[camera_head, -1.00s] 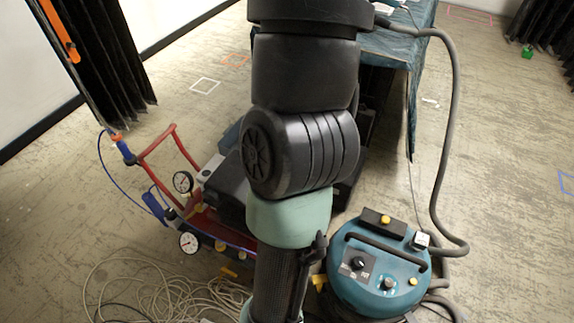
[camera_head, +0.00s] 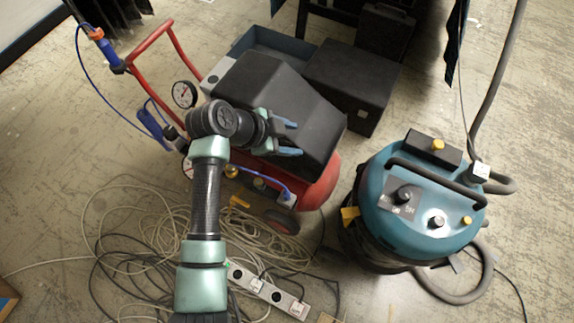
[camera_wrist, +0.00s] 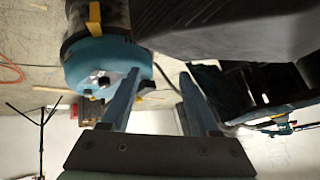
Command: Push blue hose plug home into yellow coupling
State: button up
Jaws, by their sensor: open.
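My gripper (camera_head: 290,138) is open and empty, its two blue fingers over the black cover of the compressor in the head view. It also shows in the wrist view (camera_wrist: 158,85), fingers apart with nothing between them. A thin blue hose (camera_head: 86,72) runs down the left side from a blue fitting with an orange tip (camera_head: 98,34). A short blue line (camera_head: 268,182) shows low on the compressor's front. A small yellow part (camera_head: 232,172) is near it, partly hidden by my arm. I cannot tell which parts are the plug and the yellow coupling, or whether they touch.
The red compressor (camera_head: 320,192) has a handle and gauges (camera_head: 184,94). A teal vacuum (camera_head: 390,215) stands to the right, also in the wrist view (camera_wrist: 100,62). Loose cables (camera_head: 130,215) and a power strip (camera_head: 268,291) lie on the floor. Black boxes (camera_head: 350,82) stand behind.

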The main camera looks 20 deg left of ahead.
jog(key=s+a+f+n+g+y+b, duration=0.1)
jog(key=s+a+f+n+g, duration=0.2)
jog(key=s+f, duration=0.5)
jog(key=b, duration=0.5)
send_over(286, 194)
jog(key=a, duration=0.2)
jog(key=shift+m+g+y, duration=0.3)
jog(key=shift+m, duration=0.1)
jog(key=f, duration=0.5)
jog(key=s+f, duration=0.1)
jog(key=f, duration=0.2)
jog(key=shift+f, duration=0.25)
jog(key=b+x, duration=0.2)
jog(key=x, duration=0.2)
jog(key=shift+s+f+b, duration=0.1)
jog(key=shift+b, duration=0.3)
jog(key=shift+d+f, duration=0.2)
jog(key=shift+f, duration=0.15)
jog(key=shift+r, duration=0.1)
grip_shut()
